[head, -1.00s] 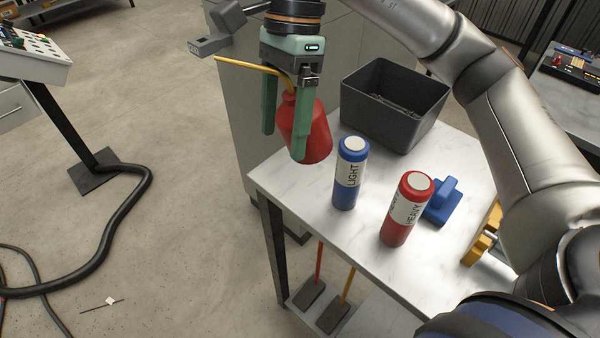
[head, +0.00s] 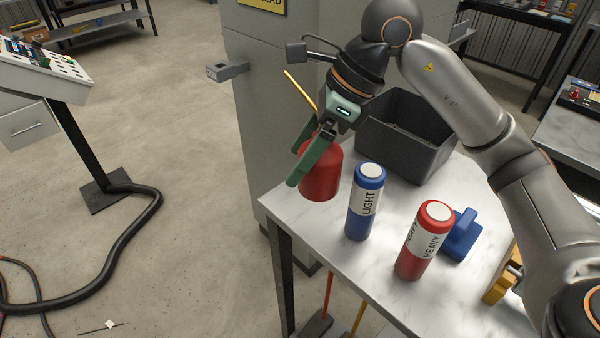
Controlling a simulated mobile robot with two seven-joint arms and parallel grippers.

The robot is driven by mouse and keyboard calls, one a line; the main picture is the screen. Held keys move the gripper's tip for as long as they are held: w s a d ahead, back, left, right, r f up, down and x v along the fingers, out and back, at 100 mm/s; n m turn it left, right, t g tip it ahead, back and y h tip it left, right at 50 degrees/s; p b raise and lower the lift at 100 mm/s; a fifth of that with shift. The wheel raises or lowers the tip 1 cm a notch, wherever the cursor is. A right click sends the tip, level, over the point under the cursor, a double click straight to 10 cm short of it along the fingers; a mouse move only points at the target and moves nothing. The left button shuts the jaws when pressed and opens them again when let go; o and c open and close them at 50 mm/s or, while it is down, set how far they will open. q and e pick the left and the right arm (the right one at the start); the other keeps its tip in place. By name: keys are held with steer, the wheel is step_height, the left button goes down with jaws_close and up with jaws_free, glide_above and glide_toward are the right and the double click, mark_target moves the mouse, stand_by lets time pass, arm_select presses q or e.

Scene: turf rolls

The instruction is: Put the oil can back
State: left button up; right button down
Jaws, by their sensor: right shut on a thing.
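The red oil can (head: 321,172) with its thin yellow spout is between the green fingers of my right gripper (head: 296,168). The gripper is shut on it and tilted, with the can near the left edge of the white marble-topped table (head: 310,229). The can looks roughly upright. I cannot tell whether its base touches the table top. The blue LIGHT can (head: 365,203) stands just to the right of the oil can. My left gripper is out of view.
A red HEAVY can (head: 424,240) and a blue handled block (head: 461,236) stand on the table. A dark open bin (head: 408,137) is behind them. A grey cabinet (head: 262,90) rises behind the table. A console stand (head: 81,140) with a thick hose is on the left.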

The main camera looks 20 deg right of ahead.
steer(key=w+f, duration=0.2)
steer(key=f, duration=0.1)
steer(key=w+d+f, duration=0.1)
steer(key=w+f, duration=0.1)
steer(key=f, duration=0.1)
steer(key=w+d+f, duration=0.1)
steer(key=w+f, duration=0.1)
steer(key=f, duration=0.1)
steer(key=shift+w+d+f, duration=0.1)
steer(key=shift+d+f, duration=0.05)
steer(key=shift+f, duration=0.15)
jaws_free()
steer(key=v, duration=1.2)
